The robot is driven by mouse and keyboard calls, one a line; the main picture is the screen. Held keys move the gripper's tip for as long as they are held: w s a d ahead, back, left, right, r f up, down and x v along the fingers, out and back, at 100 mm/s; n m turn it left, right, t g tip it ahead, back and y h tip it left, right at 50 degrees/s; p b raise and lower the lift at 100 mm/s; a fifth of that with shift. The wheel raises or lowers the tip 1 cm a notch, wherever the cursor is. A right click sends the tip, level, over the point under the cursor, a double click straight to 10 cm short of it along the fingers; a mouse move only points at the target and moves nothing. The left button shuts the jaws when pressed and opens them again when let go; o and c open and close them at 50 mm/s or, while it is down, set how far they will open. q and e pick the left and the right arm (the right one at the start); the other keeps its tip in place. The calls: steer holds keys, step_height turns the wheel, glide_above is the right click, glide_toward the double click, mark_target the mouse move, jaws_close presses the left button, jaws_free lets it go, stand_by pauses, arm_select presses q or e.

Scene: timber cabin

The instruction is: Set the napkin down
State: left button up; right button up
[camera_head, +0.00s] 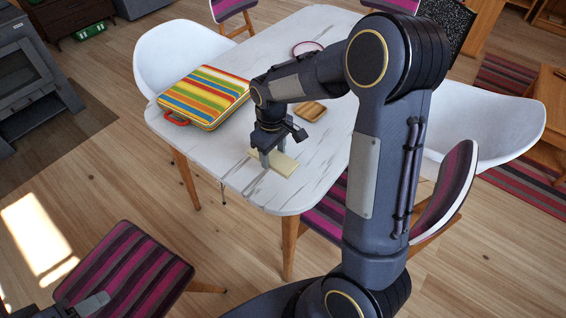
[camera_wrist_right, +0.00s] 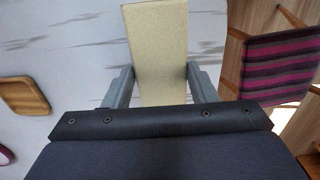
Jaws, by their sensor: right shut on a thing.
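The napkin (camera_head: 285,166) is a pale yellow folded rectangle at the near edge of the white marble-look table (camera_head: 240,178). My right gripper (camera_head: 272,157) reaches down over the table and is shut on the napkin. In the right wrist view the napkin (camera_wrist_right: 158,50) lies between the two grey fingers (camera_wrist_right: 160,88), which touch its sides. It looks flat and at or very near the table top; I cannot tell whether a gap is left under it. Part of my left gripper (camera_head: 88,305) shows at the bottom left corner; its fingertips are not clear.
A striped case (camera_head: 205,96) with a red handle lies on the table to the left. A small wooden tray (camera_head: 310,111) sits behind my right wrist. White chairs and striped chairs (camera_head: 125,270) stand around the table. Bare table top lies left of the napkin.

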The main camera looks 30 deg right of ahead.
mark_target(280, 153)
steer(key=d+f, duration=0.2)
steer(key=shift+d+f, duration=0.1)
steer(key=shift+f, duration=0.25)
steer(key=f, duration=0.3)
steer(key=shift+d+f, duration=0.1)
steer(key=shift+d, duration=0.3)
steer(key=shift+f, duration=0.35)
steer(key=shift+f, duration=0.1)
steer(key=o, duration=1)
steer(key=shift+c, duration=0.2)
